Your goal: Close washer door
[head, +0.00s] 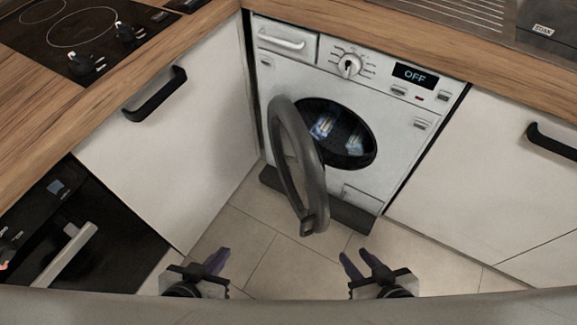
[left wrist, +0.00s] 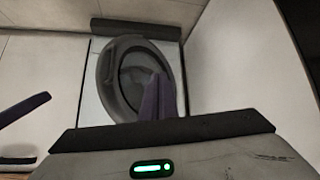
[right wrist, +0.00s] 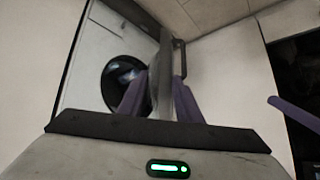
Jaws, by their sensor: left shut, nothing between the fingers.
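The washer (head: 395,95) is white and stands in the corner, with its panel reading OFF. Its round grey-rimmed door (head: 313,180) is swung wide open on the left of the dark drum opening (head: 350,145). In the left wrist view the door (left wrist: 107,75) shows as a ring beyond the fingers. In the right wrist view the door (right wrist: 163,70) shows nearly edge-on between the fingers, farther off. My left gripper (head: 219,258) is shut and empty, low and left of the door. My right gripper (head: 357,256) is open and empty, low and right of it. Neither touches the door.
White cabinets (head: 190,130) flank the washer, with black handles (head: 155,95). A dark oven (head: 75,235) is at the lower left. The wooden worktop (head: 35,120) runs above. The tiled floor (head: 285,260) before the washer is clear.

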